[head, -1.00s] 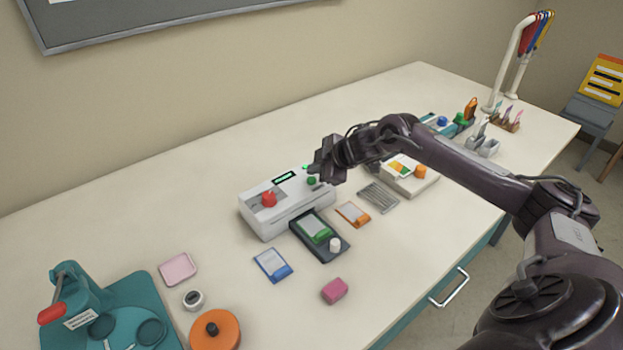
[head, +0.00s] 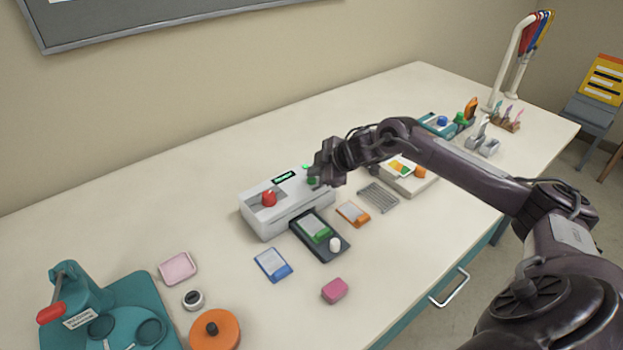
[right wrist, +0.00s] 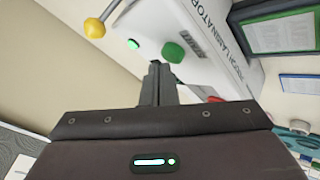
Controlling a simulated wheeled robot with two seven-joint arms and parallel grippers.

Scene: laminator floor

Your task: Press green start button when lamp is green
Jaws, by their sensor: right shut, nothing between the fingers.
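The white laminator (head: 287,218) stands on the table, with a lit green lamp (head: 306,166) and a lit display (head: 284,177) on top. The green start button (head: 312,181) is partly covered by my right gripper (head: 316,172) in the head view. In the right wrist view the lamp (right wrist: 133,44) glows green and the green button (right wrist: 174,52) shows just beyond the shut fingertips (right wrist: 155,68). The fingers are shut and empty, close to the button and lamp; I cannot tell whether they touch the button. My left gripper is out of view.
A red knob (head: 269,199) sits on the laminator. A dark tray (head: 333,250) with a green-edged pouch lies in front, near orange (head: 353,213) and blue (head: 272,264) cards. A yellow knob (right wrist: 94,28) on a rod shows in the wrist view. A pink block (head: 334,290) lies nearer.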

